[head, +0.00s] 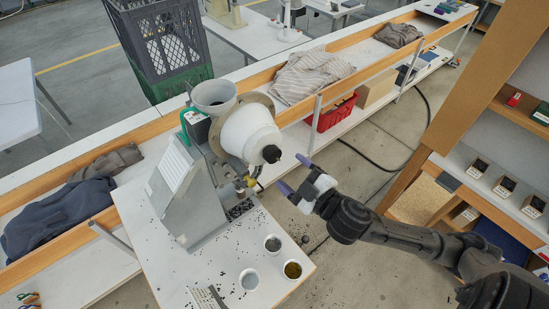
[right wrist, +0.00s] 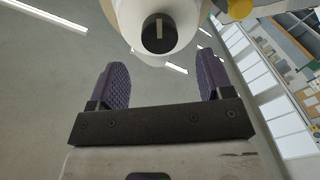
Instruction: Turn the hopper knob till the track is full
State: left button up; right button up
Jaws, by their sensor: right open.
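The eyelet press (head: 188,205) stands grey on a white table. Its white hopper drum (head: 247,131) carries a black hopper knob (head: 271,154) on the face toward my right arm. My right gripper (head: 293,174) is open and empty, its purple fingers apart, just right of and below the knob. In the right wrist view the knob (right wrist: 159,33) has a pale line running upright and sits beyond the fingertips, between them sideways; the fingers (right wrist: 207,75) do not touch it. I cannot make out the track or how full it is. My left gripper is out of view.
Cups (head: 249,279) stand at the front of the white table (head: 160,275), with dark bits scattered around. A grey funnel (head: 213,96) tops the press. A shelf unit (head: 490,120) stands at right.

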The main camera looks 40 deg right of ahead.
aim_at(276, 158)
jog(key=w+p, duration=0.1)
jog(key=w, duration=0.4)
jog(key=shift+w+r, duration=0.1)
jog(key=shift+r, duration=0.1)
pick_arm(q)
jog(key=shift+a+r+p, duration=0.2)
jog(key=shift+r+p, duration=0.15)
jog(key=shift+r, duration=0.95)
pick_arm(e)
jog(key=shift+w+f, duration=0.1)
jog(key=shift+w, duration=0.8)
jog(key=shift+c, duration=0.4)
jog(key=c, duration=0.8)
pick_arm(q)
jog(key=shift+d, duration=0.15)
pick_arm(e)
jog(key=shift+m, duration=0.3)
